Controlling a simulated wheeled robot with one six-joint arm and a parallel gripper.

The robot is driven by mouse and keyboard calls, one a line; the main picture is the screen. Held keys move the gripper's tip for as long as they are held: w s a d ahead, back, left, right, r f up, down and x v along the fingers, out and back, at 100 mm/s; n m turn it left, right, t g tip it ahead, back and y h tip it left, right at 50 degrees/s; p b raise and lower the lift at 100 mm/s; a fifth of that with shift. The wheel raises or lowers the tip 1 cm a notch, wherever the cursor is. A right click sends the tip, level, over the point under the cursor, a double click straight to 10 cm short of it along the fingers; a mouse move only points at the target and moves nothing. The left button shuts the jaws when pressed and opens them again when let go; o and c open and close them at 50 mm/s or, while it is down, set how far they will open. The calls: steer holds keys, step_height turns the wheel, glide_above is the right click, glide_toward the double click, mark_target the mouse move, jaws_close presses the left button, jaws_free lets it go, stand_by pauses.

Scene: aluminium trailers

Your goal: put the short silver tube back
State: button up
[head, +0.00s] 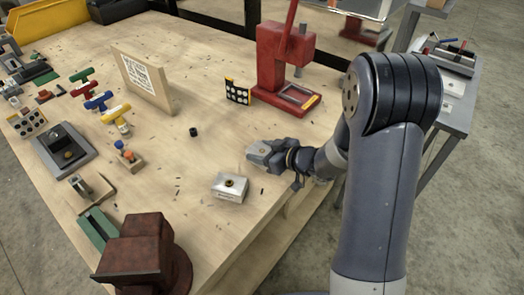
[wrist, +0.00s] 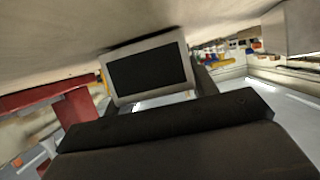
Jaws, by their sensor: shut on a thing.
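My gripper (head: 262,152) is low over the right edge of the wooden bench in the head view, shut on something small. The fingers hide nearly all of it, so I cannot make out the short silver tube's shape. In the wrist view a grey finger with a dark pad (wrist: 147,77) fills the middle, and no tube shows clearly.
A red press (head: 285,60) stands behind my gripper, with a dotted card (head: 238,92) beside it. A small black cylinder (head: 194,132) stands mid-bench. A dark red vise (head: 140,255) is at the front. Coloured-handled tools (head: 98,101) and a sign board (head: 143,80) are left.

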steer(key=shift+f, duration=0.15)
steer(key=o, duration=1.2)
steer(key=shift+c, duration=0.2)
steer(key=shift+d+r, duration=0.15)
steer(key=shift+r, duration=0.15)
steer(key=v, duration=1.1)
steer(key=shift+s+d+r, duration=0.2)
steer(key=shift+s, duration=0.1)
